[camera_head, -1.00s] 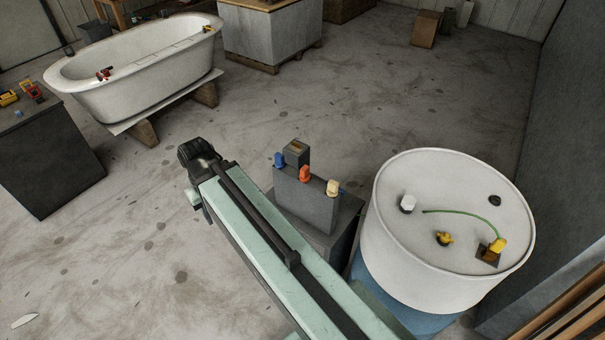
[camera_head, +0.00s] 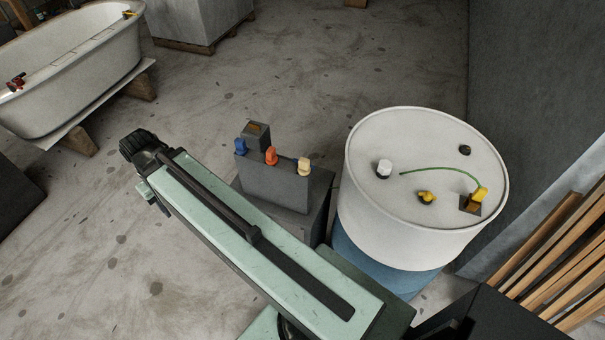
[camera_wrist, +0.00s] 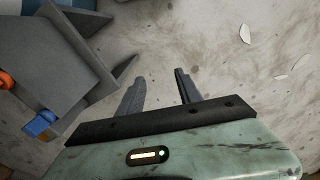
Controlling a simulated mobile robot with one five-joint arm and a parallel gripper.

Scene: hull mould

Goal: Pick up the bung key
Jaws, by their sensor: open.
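A small yellow fitting (camera_head: 427,197) sits on the white drum lid (camera_head: 385,220) in the head view. A second yellow piece (camera_head: 481,193) stands on a brown plate at the lid's right edge, by the end of a green curved line. A grey stand left of the drum holds a blue piece (camera_head: 240,147), an orange piece (camera_head: 271,156) and a cream piece (camera_head: 304,166). I cannot tell which of these is the bung key. In the wrist view, my gripper (camera_wrist: 160,82) is open and empty over bare floor, right of the stand with the orange and blue pieces.
The grey stand (camera_head: 285,185) is close beside my arm. The drum also carries a white cap (camera_head: 384,168) and a black plug (camera_head: 465,149). Timber planks (camera_head: 560,250) lean at right. A white bathtub (camera_head: 80,70) stands at upper left. Floor between is clear.

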